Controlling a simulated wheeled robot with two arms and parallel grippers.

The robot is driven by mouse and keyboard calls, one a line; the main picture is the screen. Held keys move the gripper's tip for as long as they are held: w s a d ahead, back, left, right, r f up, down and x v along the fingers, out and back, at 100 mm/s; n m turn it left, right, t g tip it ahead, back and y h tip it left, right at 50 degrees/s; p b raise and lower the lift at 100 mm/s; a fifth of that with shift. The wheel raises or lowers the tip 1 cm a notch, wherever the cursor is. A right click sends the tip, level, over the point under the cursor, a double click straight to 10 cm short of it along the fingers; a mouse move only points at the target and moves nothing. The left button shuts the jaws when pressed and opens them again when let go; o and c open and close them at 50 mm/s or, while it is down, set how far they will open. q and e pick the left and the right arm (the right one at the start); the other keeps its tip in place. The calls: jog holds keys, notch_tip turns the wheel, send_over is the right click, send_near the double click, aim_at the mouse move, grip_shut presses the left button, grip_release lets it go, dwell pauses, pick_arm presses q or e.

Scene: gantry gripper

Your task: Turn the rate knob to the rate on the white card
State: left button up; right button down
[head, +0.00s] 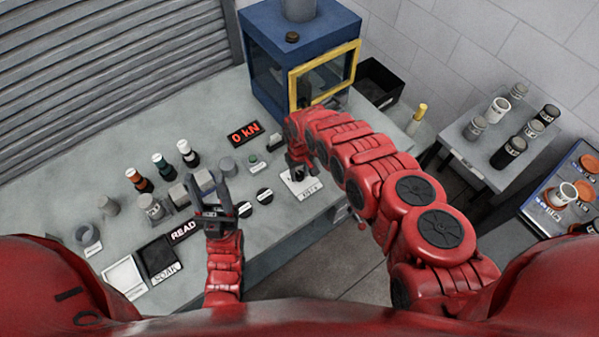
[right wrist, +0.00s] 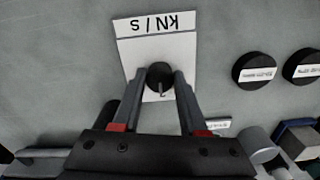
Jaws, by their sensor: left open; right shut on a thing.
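A dark round knob (right wrist: 160,76) stands on a white plate (right wrist: 184,62) with a "kN/s" label, upside down in the right wrist view. A small pale mark shows on the knob's near side; I cannot read it as a setting. My right gripper (right wrist: 158,82) is shut on this knob, one finger on each side. In the head view, my right gripper (head: 297,164) is over the white plate (head: 302,187) and hides the knob. My left gripper (head: 208,184) is open and empty above the bench. I cannot make out a separate white card with a rate.
Two black labelled discs (right wrist: 254,69) lie beside the plate. A red "0 kN" display (head: 243,133) and a blue cabinet with a yellow frame (head: 322,72) stand behind. Several bottles, blocks and trays (head: 125,276) crowd the bench's left side.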

jog(key=shift+m, duration=0.3)
jog(key=shift+s+f+m, duration=0.1)
jog(key=shift+m, duration=0.9)
jog(key=m+b, duration=0.1)
jog(key=m, duration=0.1)
jog(key=shift+f+m+b, duration=0.1)
jog(key=shift+m+b, duration=0.2)
jog(key=shift+b, duration=0.05)
jog(key=shift+a+m+b, duration=0.1)
jog(key=shift+m+b, duration=0.55)
jog(key=shift+m, duration=0.25)
jog(key=m+b, duration=0.3)
jog(key=shift+m, duration=0.3)
jog(key=shift+m+b, duration=0.4)
jog(key=shift+m, duration=0.3)
